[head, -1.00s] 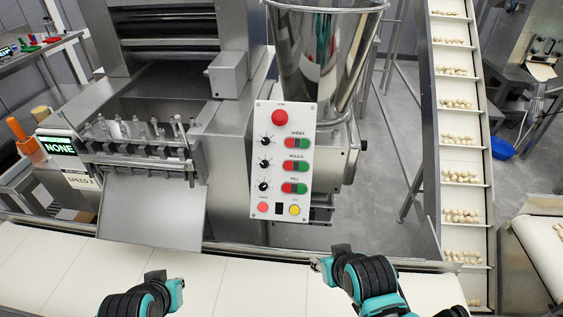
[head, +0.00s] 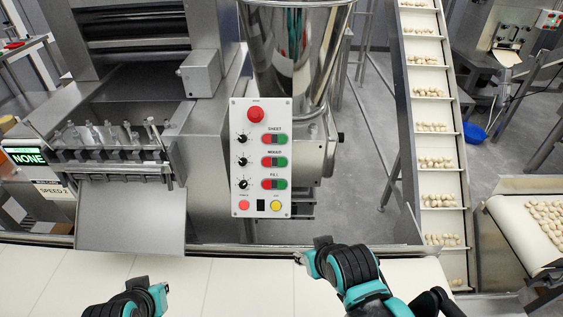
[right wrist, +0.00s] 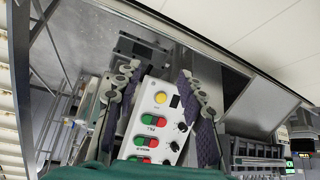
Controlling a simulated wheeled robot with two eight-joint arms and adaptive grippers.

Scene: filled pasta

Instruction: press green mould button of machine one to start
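The control panel (head: 261,158) of machine one is a white upright plate with SHEET, MOULD and FILL rows. Each row has a black knob and a red-green button pair. The green mould button (head: 281,162) is the right half of the middle pair. My right gripper (head: 311,257) is below and right of the panel, apart from it. In the right wrist view, the panel (right wrist: 166,118) appears upside down between the spread fingers of my right gripper (right wrist: 155,85), which holds nothing. My left gripper (head: 157,291) is low at the left; its fingers are not clear.
A red stop button (head: 255,114) tops the panel. A pale conveyor belt (head: 215,270) runs in front of the machine. A display (head: 27,158) reads NONE. A steel hopper (head: 293,55) stands behind the panel. An inclined conveyor (head: 436,170) carries pasta pieces at the right.

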